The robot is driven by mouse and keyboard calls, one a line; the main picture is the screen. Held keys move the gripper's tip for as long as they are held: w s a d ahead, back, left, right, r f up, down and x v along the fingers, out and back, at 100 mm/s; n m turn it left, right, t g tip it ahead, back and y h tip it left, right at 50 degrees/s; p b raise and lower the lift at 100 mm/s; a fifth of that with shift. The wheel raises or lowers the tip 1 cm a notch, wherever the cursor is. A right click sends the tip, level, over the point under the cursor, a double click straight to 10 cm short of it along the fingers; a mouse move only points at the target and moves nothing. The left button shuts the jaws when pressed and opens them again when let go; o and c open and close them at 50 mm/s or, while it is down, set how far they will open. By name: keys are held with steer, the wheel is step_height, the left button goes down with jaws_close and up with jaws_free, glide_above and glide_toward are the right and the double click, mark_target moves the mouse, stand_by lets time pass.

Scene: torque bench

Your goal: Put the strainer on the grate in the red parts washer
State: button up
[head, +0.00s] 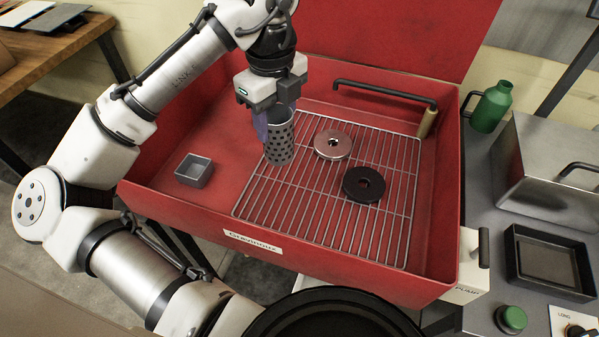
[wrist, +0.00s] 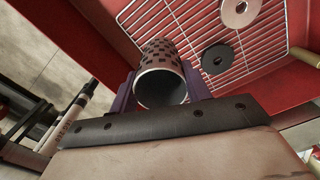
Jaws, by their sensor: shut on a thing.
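The strainer (head: 279,138) is a grey perforated metal cylinder. My gripper (head: 270,122) is shut on it near its top and holds it upright over the left part of the wire grate (head: 309,204). Whether its base touches the grate I cannot tell. In the wrist view the strainer (wrist: 161,82) shows its open round mouth between the purple fingers, with the grate (wrist: 178,22) beyond. The grate lies inside the red parts washer (head: 190,215), whose lid stands raised at the back.
A silver disc (head: 332,145) and a black disc (head: 364,185) lie on the grate. A small square metal cup (head: 194,170) sits left of it. A bent spout (head: 385,91) crosses the back. A green bottle (head: 490,107) and black tray (head: 548,262) stand on the right bench. The grate's front is clear.

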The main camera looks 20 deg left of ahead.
mark_target(277, 135)
step_height(277, 135, down, 16)
steer(key=shift+f, duration=0.1)
stand_by(0.4)
steer(key=shift+f, duration=0.15)
steer(key=o, duration=1)
step_height(277, 135, up, 12)
steer(key=shift+r, duration=0.2)
